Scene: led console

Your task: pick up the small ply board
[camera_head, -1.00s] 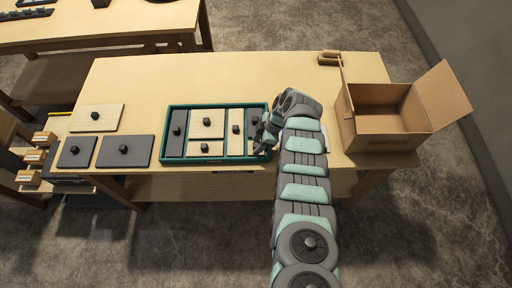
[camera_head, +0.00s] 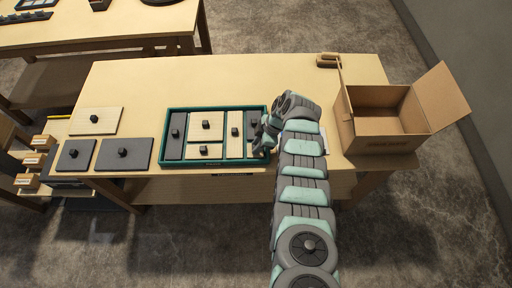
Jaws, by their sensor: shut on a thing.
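My gripper (camera_head: 264,147) is at the right end of the teal-rimmed tray (camera_head: 217,163), pointing down and low over its right column. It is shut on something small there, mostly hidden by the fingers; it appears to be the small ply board. I cannot tell whether that board is still touching the tray. Other ply boards with black knobs lie in the tray: a squarish one (camera_head: 197,131), a narrow upright one (camera_head: 234,143) and a low wide one (camera_head: 192,152).
Dark boards lie in the tray's left (camera_head: 170,147) and right columns. Left of the tray are a loose ply board (camera_head: 84,125) and two dark boards (camera_head: 72,164) (camera_head: 110,160). An open cardboard box (camera_head: 384,137) stands at right. The table's back middle (camera_head: 230,80) is clear.

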